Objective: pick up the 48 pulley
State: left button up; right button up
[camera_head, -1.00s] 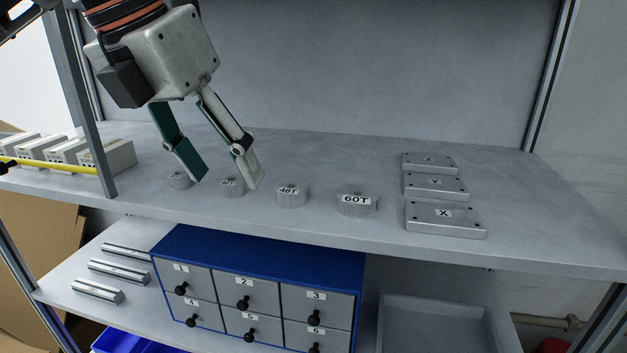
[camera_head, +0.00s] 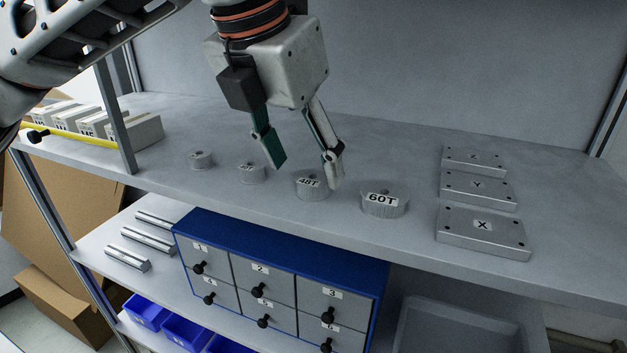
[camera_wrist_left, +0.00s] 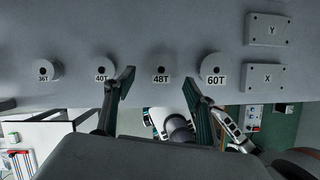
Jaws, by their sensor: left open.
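The 48T pulley (camera_head: 312,188) is a small grey toothed disc standing on the upper shelf, third from the left in a row of pulleys. In the left wrist view the 48T pulley (camera_wrist_left: 161,68) lies ahead of my fingers, sideways between them, with its label readable. My left gripper (camera_head: 306,168) is open and empty, above and slightly behind the 48T pulley. Its right finger overlaps the pulley's upper right side in the head view; I cannot tell if they touch. In the left wrist view the open left gripper (camera_wrist_left: 158,88) shows both fingers apart.
The 60T pulley (camera_head: 385,198) stands close to the right, the 40T pulley (camera_head: 251,172) to the left and the 36T pulley (camera_head: 201,160) beyond it. Plates X (camera_head: 483,232), Y (camera_head: 478,187) and Z (camera_head: 473,159) lie right. A blue drawer cabinet (camera_head: 280,245) is below.

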aim_at(309, 179)
pick_arm(q)
jog(key=shift+x, duration=1.55)
jog(key=c, duration=1.3)
jog(key=shift+o, duration=0.2)
jog(key=shift+r, duration=0.1)
